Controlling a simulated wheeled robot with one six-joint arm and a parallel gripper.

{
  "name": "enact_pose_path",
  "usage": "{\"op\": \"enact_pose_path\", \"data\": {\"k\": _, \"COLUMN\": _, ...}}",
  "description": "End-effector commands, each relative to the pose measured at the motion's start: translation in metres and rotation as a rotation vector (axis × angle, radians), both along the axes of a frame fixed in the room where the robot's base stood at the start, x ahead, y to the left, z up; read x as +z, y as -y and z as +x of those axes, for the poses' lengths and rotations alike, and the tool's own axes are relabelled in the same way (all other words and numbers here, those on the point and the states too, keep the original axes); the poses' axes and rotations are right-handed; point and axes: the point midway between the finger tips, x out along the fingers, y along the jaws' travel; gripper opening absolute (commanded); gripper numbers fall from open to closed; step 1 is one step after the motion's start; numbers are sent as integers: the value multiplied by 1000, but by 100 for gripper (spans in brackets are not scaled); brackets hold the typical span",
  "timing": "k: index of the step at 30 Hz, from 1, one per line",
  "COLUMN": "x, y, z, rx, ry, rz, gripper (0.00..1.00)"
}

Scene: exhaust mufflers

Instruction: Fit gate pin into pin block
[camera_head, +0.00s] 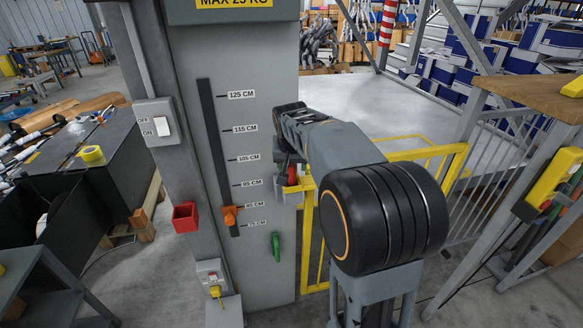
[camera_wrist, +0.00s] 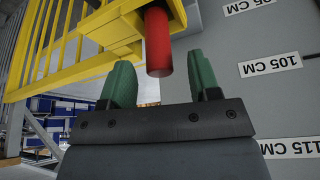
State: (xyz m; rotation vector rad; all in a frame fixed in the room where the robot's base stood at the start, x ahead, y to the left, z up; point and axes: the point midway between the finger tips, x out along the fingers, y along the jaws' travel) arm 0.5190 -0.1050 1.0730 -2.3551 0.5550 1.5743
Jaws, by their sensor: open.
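The red gate pin (camera_wrist: 159,45) shows in the wrist view as a short cylinder. It sticks out of a yellow block (camera_wrist: 122,24), which appears to be the pin block, at the top. My gripper (camera_wrist: 158,78) is open, its two green fingers apart, one to each side of the pin's free end. No finger visibly touches the pin. How deep the pin sits in the block is hidden. In the head view a bit of red (camera_head: 291,175), likely the pin, shows beside the yellow gate (camera_head: 309,240); my arm hides most of the gripper there.
A grey column (camera_head: 255,150) with a height scale stands close beside my arm. A wooden-topped bench (camera_head: 535,95) stands at the right. Open floor lies beyond the gate.

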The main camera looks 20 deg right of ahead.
Motion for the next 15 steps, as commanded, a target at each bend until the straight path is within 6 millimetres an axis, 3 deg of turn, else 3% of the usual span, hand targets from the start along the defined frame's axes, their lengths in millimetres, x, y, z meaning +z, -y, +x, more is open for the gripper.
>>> {"op": "enact_pose_path", "data": {"k": 6, "x": 45, "y": -8, "z": -15, "rx": 1, "ry": 6, "rz": -1, "gripper": 56}}
{"op": "enact_pose_path", "data": {"k": 15, "x": 90, "y": -16, "z": -33, "rx": 0, "ry": 3, "rz": -1, "gripper": 56}}
